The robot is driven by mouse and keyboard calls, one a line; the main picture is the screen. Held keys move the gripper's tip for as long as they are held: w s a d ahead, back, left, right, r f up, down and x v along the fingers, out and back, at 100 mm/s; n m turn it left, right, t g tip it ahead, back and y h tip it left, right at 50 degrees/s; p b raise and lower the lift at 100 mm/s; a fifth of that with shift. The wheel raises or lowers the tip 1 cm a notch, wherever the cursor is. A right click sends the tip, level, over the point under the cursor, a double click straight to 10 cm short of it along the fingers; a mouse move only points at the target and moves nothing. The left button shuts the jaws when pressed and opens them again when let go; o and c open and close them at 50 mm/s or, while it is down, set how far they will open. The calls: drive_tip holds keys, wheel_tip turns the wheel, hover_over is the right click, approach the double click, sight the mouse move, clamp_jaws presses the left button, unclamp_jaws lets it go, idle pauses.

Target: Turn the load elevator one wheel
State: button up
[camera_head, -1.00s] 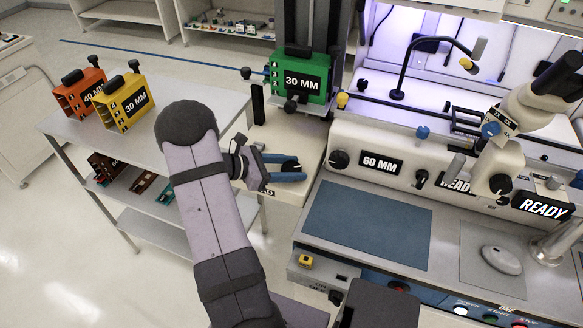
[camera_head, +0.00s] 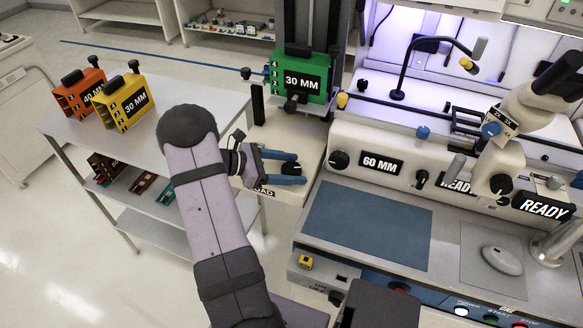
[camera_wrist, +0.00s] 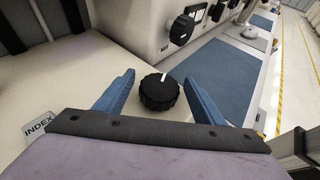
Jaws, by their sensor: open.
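A black ridged knob with a white pointer line (camera_wrist: 159,91) sits on the cream top of the load elevator housing. In the wrist view it lies ahead of my gripper (camera_wrist: 165,90), between the two blue fingers, with a gap on each side. In the head view my gripper (camera_head: 281,168) is open over the housing (camera_head: 300,140), and the knob (camera_head: 294,168) shows only as a dark patch between the fingertips. A partly covered label ending in "OAD" (camera_head: 262,192) is on the housing's front edge.
A green 30 MM magazine (camera_head: 303,78) stands behind the gripper. The bonder's front has a black knob (camera_head: 339,160) and a 60 MM display (camera_head: 381,166) to the right. Yellow (camera_head: 125,103) and orange (camera_head: 78,94) magazines stand on the left table. An INDEX label (camera_wrist: 38,126) shows in the wrist view.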

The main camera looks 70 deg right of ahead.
drive_tip(key=shift+b+v, duration=0.95)
drive_tip(key=shift+v, duration=2.7)
drive_tip(key=w+a+m+t+y+p, duration=0.1)
drive_tip(key=a+m+t+y, duration=0.1)
drive_tip(key=a, duration=1.2)
drive_tip(key=w+a+m+t+y, duration=0.2)
drive_tip(key=a+t, duration=0.3)
drive_tip(key=a, duration=0.9)
drive_tip(key=w+a+f+m+t+y+p, duration=0.1)
drive_tip(key=w+a+m+t+y, duration=0.1)
drive_tip(key=a, duration=1.1)
drive_tip(key=shift+a+m+t+y+p, duration=0.35)
drive_tip(key=shift+m+t+y, duration=0.25)
drive_tip(key=shift+t+y, duration=0.4)
drive_tip(key=shift+w, duration=0.1)
